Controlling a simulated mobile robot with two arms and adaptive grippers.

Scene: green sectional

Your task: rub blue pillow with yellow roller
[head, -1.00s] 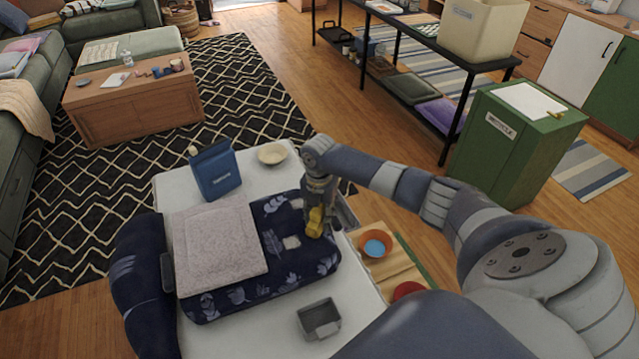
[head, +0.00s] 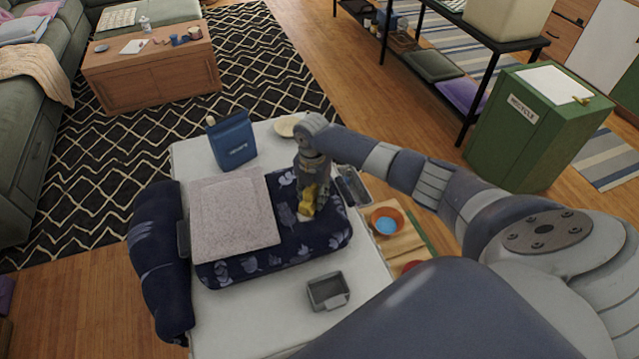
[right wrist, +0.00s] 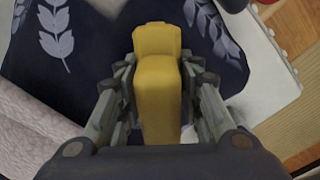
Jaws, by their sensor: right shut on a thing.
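The blue pillow (head: 270,262) is dark navy with pale leaf prints. It lies flat on a white table, its left part covered by a pinkish-grey cloth (head: 233,220). My right gripper (head: 310,192) is over the pillow's right part, pointing down. It is shut on the yellow roller (head: 307,203). In the right wrist view the roller (right wrist: 157,85) sits between the fingers, with the pillow (right wrist: 45,80) behind it. The roller's low end is at or just above the fabric; I cannot tell if they touch. My left gripper is not in view.
On the white table (head: 352,262) stand a blue bag (head: 232,142), a beige bowl (head: 286,126) and a small grey tray (head: 327,290). A dark blue rolled cushion (head: 158,265) is at the left edge. A wooden board (head: 412,240) with bowls adjoins the right side.

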